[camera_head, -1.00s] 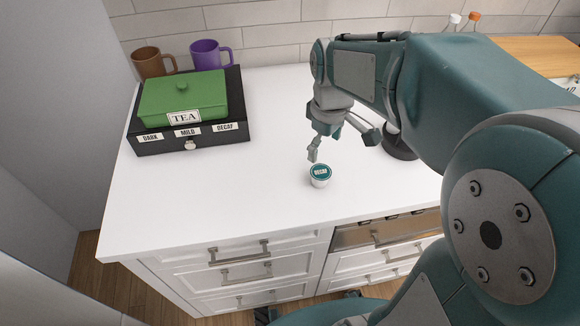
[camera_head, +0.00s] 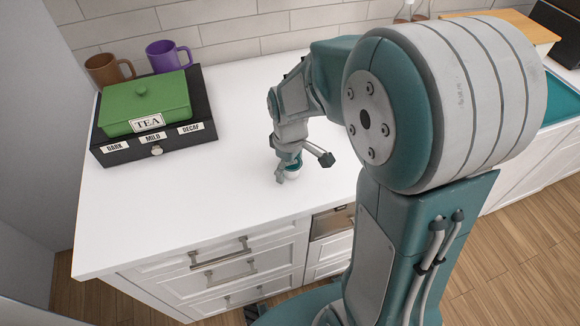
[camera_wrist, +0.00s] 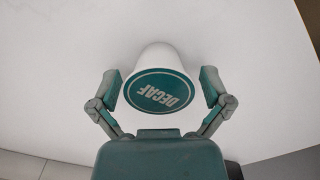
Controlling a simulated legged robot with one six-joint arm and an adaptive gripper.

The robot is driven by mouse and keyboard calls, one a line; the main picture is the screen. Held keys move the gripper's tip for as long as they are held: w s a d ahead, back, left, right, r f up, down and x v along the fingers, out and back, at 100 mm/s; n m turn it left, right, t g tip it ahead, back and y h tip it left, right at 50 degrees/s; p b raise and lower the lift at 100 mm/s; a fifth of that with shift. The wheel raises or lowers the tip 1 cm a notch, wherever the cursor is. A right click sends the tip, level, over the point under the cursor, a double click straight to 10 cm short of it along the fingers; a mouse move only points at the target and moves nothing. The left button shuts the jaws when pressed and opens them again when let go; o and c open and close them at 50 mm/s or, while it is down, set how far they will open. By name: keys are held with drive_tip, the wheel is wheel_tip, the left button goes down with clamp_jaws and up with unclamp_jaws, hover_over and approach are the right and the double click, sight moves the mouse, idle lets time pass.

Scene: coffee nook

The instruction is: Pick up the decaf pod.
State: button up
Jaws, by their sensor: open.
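The decaf pod (camera_wrist: 158,90) is a small white cup with a teal lid marked DECAF. In the wrist view it sits on the white counter between the two fingers of my gripper (camera_wrist: 163,88), with a gap visible on each side. My gripper is open. In the head view my gripper (camera_head: 288,172) is low over the counter at the pod (camera_head: 295,166), and its fingers and wrist hide much of the pod.
A black drawer box (camera_head: 190,142) labelled DARK, MILD and DECAF stands at the left, with a green TEA box (camera_head: 145,102) on top. A brown mug (camera_head: 104,69) and a purple mug (camera_head: 168,55) stand behind. The counter (camera_head: 190,200) in front is clear.

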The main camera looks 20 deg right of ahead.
drive_tip(key=shift+d, duration=0.25)
drive_tip(key=c, duration=0.5)
drive_tip(key=shift+a, duration=0.3)
drive_tip(key=c, duration=0.4)
drive_tip(key=shift+d, duration=0.15)
